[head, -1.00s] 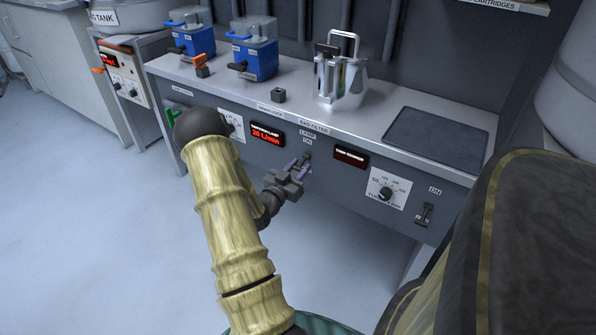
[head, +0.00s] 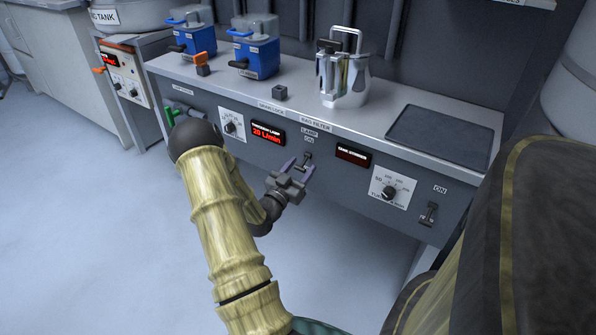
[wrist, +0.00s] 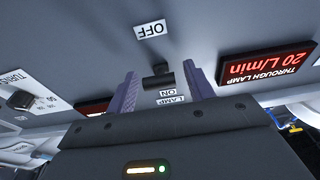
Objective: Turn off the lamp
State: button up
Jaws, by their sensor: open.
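The lamp switch (head: 306,157) is a small dark toggle on the bench's front panel, under a "LAMP ON" label. In the wrist view the toggle (wrist: 157,70) sits between the "OFF" label (wrist: 152,29) and the "LAMP ON" label (wrist: 168,96), which appear upside down. My gripper (head: 301,169) is open, its two purple fingers pointing at the panel. In the wrist view the fingers (wrist: 158,88) stand on either side of the toggle with gaps visible. I cannot tell whether either finger touches it.
A lit red display (head: 267,133) reading 20 L/min is left of the switch, a dark display (head: 353,155) right of it. A dial (head: 389,193) and another toggle (head: 429,214) lie further right. A metal jug (head: 341,75) stands on the bench above.

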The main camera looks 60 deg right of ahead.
jog(key=shift+a, duration=0.1)
jog(key=p+v, duration=0.3)
jog(key=v, duration=1.4)
jog(key=shift+p, duration=0.4)
jog(key=shift+a, duration=0.1)
